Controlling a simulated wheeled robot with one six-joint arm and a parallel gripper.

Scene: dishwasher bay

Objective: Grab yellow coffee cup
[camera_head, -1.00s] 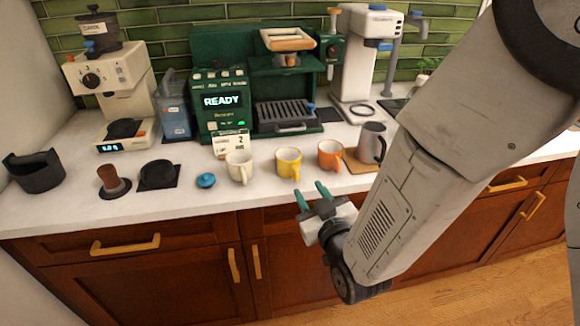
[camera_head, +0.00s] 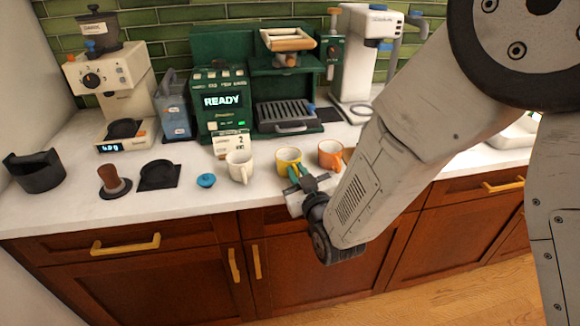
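The yellow coffee cup (camera_head: 286,157) stands upright on the white counter, between a cream cup on its left and an orange cup on its right. My gripper (camera_head: 298,175) is right in front of it, with its green fingertips at the cup's front side. The fingers overlap the cup's lower part in the picture. The two fingers look apart, with a gap between them. I cannot tell whether they touch the cup or its handle, as the gripper hides that part.
The cream cup (camera_head: 239,166) and the orange cup (camera_head: 330,154) stand close on either side. A small blue lid (camera_head: 206,180) lies to the left. The green coffee machine (camera_head: 222,103) stands behind. The counter (camera_head: 240,197) is clear at its front edge.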

